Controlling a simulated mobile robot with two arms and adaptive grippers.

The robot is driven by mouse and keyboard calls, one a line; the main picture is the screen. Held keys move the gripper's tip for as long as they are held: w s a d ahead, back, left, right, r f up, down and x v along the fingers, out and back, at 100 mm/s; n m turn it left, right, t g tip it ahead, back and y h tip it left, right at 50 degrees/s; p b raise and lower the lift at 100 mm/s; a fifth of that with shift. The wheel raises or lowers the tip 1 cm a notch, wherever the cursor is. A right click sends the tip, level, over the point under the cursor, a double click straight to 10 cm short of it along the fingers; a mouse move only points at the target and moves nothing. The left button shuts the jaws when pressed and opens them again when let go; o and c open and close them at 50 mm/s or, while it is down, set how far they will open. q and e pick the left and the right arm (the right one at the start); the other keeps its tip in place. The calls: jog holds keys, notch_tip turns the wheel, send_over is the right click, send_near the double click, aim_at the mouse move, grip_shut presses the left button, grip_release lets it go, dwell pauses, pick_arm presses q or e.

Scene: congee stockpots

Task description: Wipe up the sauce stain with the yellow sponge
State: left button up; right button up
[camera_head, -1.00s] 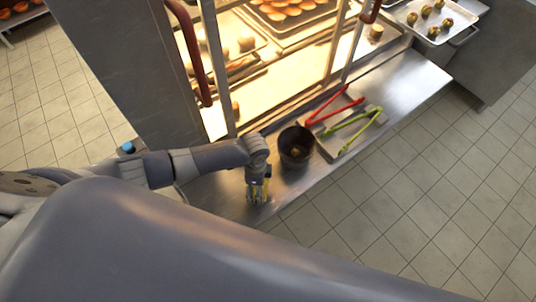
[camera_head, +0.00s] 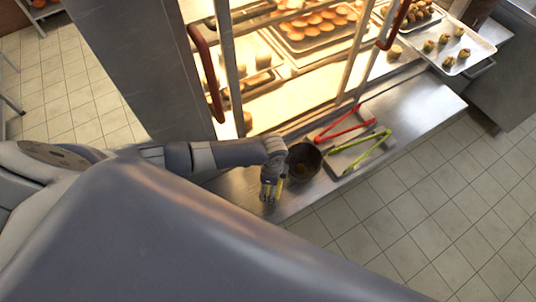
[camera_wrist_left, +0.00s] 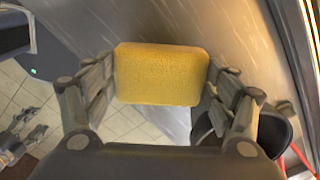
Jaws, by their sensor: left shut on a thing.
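My left gripper (camera_head: 272,188) is shut on the yellow sponge (camera_wrist_left: 160,75), which sits between its two fingers in the left wrist view. I cannot tell whether the sponge touches the counter. No sauce stain can be made out. Part of what looks like my right gripper (camera_wrist_left: 24,134) shows at the left edge of the wrist view; its opening is unclear.
Red tongs (camera_head: 345,131) and green tongs (camera_head: 368,150) lie on a tray right of the pot. A lit glass-fronted cabinet with baked goods on trays (camera_head: 318,57) stands behind. The counter's right end is clear.

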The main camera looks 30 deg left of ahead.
pick_arm(q)
jog(key=shift+r+p, duration=1)
jog(key=shift+r, duration=0.3)
jog(key=shift+f, duration=0.1)
